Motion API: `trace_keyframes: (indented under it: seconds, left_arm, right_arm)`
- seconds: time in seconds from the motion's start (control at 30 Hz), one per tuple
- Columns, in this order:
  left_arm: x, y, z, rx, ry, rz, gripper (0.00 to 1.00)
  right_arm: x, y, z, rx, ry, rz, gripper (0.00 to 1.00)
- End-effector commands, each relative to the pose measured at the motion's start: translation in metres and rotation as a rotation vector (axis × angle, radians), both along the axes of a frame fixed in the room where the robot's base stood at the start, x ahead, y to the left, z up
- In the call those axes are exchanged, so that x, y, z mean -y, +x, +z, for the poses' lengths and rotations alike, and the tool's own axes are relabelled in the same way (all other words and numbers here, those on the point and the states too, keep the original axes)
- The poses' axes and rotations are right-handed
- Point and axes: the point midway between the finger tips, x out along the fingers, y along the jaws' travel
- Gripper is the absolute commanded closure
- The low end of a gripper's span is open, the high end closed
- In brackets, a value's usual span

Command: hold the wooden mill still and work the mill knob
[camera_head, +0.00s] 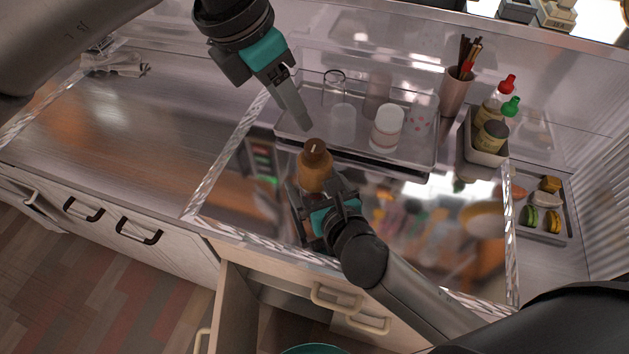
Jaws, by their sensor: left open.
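The brown wooden mill (316,172) stands upright on the glossy counter panel, in front of the clear tray. Its mill knob (315,148) is the rounded brown top, with a small light mark on it. My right gripper (318,190) comes from the lower right, with its fingers on either side of the mill's lower body, and looks shut on it. My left gripper (304,125) is open and points down from the upper left. Its fingertips are just above and behind the knob, apart from it. Its two fingers overlap in this view.
A clear tray (400,165) behind the mill holds glasses and a white cup (387,128). To the right stand a utensil cup (454,92), a condiment caddy (484,150) with bottles, and a tray of macarons (551,236). The left counter is mostly clear. A drawer below is open.

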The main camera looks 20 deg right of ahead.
Motion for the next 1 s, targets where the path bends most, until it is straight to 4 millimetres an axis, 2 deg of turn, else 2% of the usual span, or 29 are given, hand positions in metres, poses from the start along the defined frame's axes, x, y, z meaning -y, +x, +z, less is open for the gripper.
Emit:
trace_keyframes:
  seconds: [0.07, 0.9, 1.0]
  left_arm:
    - [0.0, 0.0, 0.0, 0.0, 0.0, 0.0, 0.5]
    - [0.0, 0.0, 0.0, 0.0, 0.0, 0.0, 0.5]
    - [0.0, 0.0, 0.0, 0.0, 0.0, 0.0, 0.49]
  right_arm:
    - [0.0, -0.0002, 0.0, 0.0, 0.0, 0.0, 0.07]
    - [0.0, -0.0007, -0.0001, -0.001, 0.0, 0.0, 1.0]
    - [0.0, -0.0007, -0.0001, -0.001, 0.0, 0.0, 1.0]
